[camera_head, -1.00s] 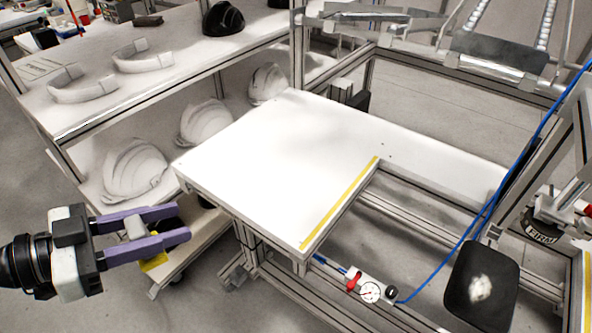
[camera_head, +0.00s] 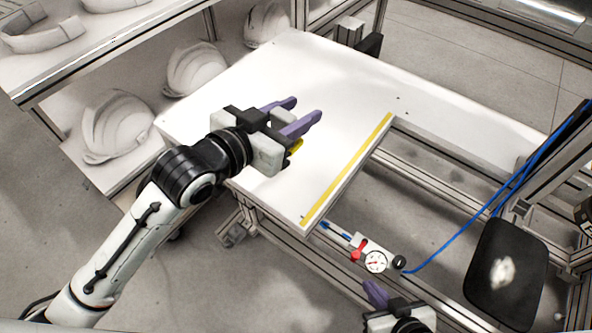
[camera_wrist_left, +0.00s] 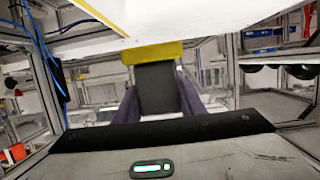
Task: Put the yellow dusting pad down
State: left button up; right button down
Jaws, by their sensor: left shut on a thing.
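My left gripper (camera_head: 305,111) is over the white tabletop, its purple fingers pointing toward the back right. The yellow dusting pad (camera_head: 296,146) shows in the head view only as a small yellow piece beside the gripper; the rest is hidden behind it. In the left wrist view the pad (camera_wrist_left: 152,53) is a yellow strip on a dark grey block (camera_wrist_left: 157,90) held between the purple fingers. The pad is close to the white table (camera_head: 215,115); I cannot tell if it touches. My right gripper (camera_head: 384,298) is partly in view at the bottom, with one purple finger clearly showing.
A yellow line (camera_head: 347,172) runs along the table's right edge. Beyond it are a pressure gauge (camera_head: 375,261), a blue hose (camera_head: 470,235) and a black pad-like panel (camera_head: 505,272). White helmets (camera_head: 118,127) stand on the shelf at left. The tabletop's back and right parts are clear.

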pick_arm(q)
jog(key=f, duration=0.1)
jog(key=d+f, duration=0.1)
jog(key=f, duration=0.1)
jog(key=d+f, duration=0.1)
jog(key=shift+w+f+b, duration=0.25)
jog(key=shift+f+b, duration=0.1)
notch_tip(320, 180, down, 4)
jog(key=shift+f, duration=0.1)
pick_arm(e)
jog(key=shift+w+f, duration=0.3)
jog(key=shift+f, duration=0.2)
pick_arm(q)
jog(key=o, duration=1.1)
jog(key=shift+o, duration=0.2)
